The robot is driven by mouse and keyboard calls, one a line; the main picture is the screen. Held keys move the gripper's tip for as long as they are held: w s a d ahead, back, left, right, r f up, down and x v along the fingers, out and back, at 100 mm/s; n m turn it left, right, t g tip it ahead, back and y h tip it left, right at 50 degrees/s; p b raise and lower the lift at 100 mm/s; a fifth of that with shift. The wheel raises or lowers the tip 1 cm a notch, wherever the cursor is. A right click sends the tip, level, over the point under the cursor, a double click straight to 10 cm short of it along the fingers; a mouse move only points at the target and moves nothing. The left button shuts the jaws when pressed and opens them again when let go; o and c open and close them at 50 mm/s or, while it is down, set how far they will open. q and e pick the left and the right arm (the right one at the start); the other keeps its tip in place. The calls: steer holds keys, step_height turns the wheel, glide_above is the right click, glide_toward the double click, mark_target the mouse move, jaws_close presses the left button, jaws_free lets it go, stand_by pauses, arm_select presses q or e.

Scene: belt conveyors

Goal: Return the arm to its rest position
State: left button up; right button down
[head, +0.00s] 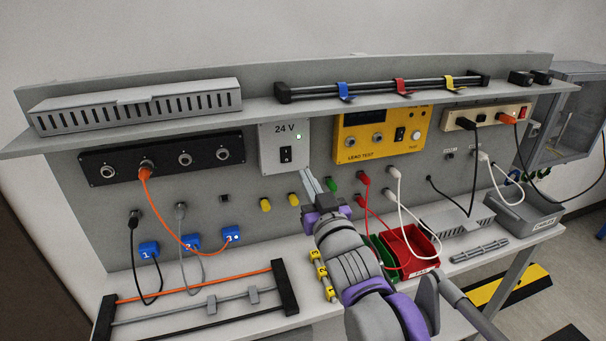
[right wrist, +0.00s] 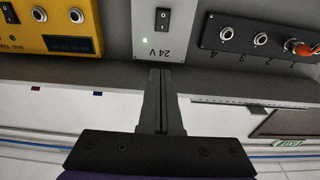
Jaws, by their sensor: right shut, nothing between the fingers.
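My right arm reaches up from the bottom of the head view, purple and grey. Its gripper (head: 311,182) is shut and empty, pointing at the back panel just below the grey 24 V box (head: 270,155). In the right wrist view, which is upside down, the shut fingers (right wrist: 161,78) lie together in front of the same box (right wrist: 150,30), whose green light is lit. I cannot tell whether the fingertips touch the box or panel. My left gripper is not in view.
The yellow tester (head: 380,133) is right of the 24 V box; the black socket panel (head: 110,172) is left. A red bin (head: 421,241) stands beside my arm, with red and white cables near. The cable rack (head: 285,285) is at front left. A shelf (head: 262,108) overhangs.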

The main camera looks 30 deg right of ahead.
stand_by(0.6)
steer(key=s+a+f+n+g+y, duration=0.1)
steer(key=s+a+f+g, duration=0.3)
steer(key=f, duration=0.6)
steer(key=s+a+f+g+y, duration=0.2)
steer(key=s+a+f+g, duration=0.2)
steer(key=s+f, duration=0.4)
steer(key=s+a+f+n+g+y, duration=0.1)
steer(key=s+a+f+g, duration=0.3)
steer(key=f, duration=0.9)
steer(key=shift+s+f+n+g, duration=0.15)
steer(key=shift+s+n+g, duration=0.15)
steer(key=shift+s+g, duration=0.6)
steer(key=shift+s+a+t, duration=0.1)
steer(key=shift+s+t, duration=0.15)
steer(key=shift+t, duration=0.05)
